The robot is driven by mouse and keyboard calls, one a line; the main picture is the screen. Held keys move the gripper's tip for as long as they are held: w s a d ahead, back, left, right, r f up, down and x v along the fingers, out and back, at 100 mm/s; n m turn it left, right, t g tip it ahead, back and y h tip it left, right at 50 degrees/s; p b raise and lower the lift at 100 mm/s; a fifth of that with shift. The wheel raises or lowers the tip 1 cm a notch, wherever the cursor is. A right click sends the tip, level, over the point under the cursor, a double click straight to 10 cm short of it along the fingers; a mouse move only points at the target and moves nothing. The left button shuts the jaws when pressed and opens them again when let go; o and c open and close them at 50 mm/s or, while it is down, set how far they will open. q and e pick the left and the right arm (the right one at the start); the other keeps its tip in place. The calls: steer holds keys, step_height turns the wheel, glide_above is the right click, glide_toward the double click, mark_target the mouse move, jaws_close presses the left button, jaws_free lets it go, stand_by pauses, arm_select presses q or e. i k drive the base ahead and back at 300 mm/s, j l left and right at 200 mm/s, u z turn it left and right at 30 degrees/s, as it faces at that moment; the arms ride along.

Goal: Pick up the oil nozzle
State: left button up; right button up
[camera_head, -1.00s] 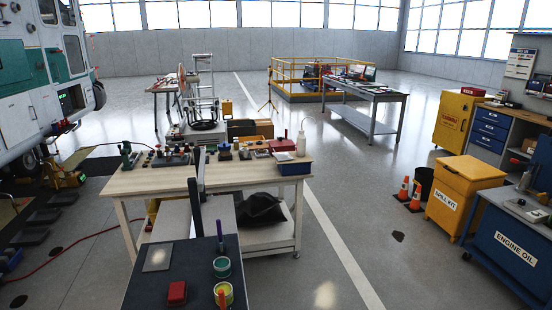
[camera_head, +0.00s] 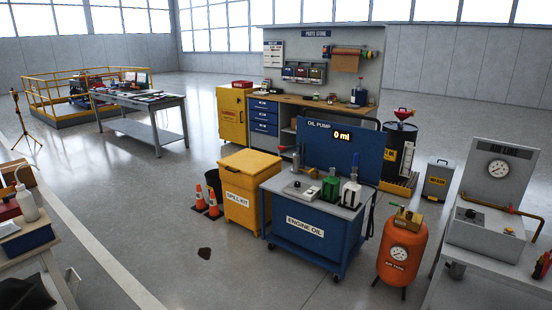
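The blue engine oil cart (camera_head: 303,238) stands right of the picture's middle, with a grey top and a blue back panel (camera_head: 342,152) reading "OIL PUMP" and "0 ml". On its top are a small grey box (camera_head: 302,190), a green container (camera_head: 331,188) and a white container (camera_head: 352,193) with a blue upper part. A slim grey piece (camera_head: 296,160) stands at the panel's left edge. A dark hose (camera_head: 371,212) hangs at the cart's right side. I cannot tell which of these small parts is the oil nozzle. Neither of my grippers is in view.
A yellow spill kit bin (camera_head: 250,192) and orange cones (camera_head: 213,202) stand left of the cart. An orange air tank (camera_head: 402,250) and a grey bench (camera_head: 475,270) with a gauge stand to its right.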

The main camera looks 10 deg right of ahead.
mark_target(356, 155)
steer(key=i+j+z, duration=0.1)
steer(key=i+z, duration=0.4)
steer(key=i, duration=1.45)
